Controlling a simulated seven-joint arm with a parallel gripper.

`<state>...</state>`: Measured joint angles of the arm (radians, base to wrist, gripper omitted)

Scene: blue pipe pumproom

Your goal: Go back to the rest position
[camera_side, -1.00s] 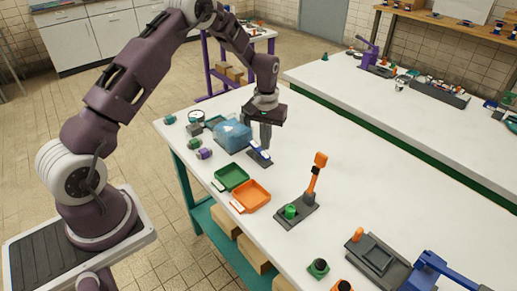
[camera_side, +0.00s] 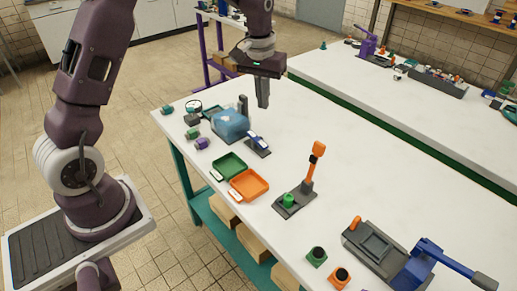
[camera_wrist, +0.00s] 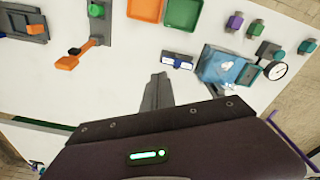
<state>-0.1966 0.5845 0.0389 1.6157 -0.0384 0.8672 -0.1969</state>
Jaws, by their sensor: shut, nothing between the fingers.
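My gripper (camera_side: 263,98) is shut and empty. In the side view it hangs above the far part of the white table (camera_side: 330,165), fingers pointing down, clear of the objects. In the wrist view my gripper (camera_wrist: 158,84) shows its fingers together over bare white tabletop. The nearest objects are a small blue and white device (camera_side: 257,143) on a dark base and a translucent blue box (camera_side: 230,124). My gripper is apart from both.
A green tray (camera_side: 229,166) and an orange tray (camera_side: 249,185) lie toward the left edge. An orange-handled lever tool (camera_side: 314,165) stands upright mid-table. A blue-handled press (camera_side: 415,265) sits at the front right. A second white table (camera_side: 430,110) stands behind.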

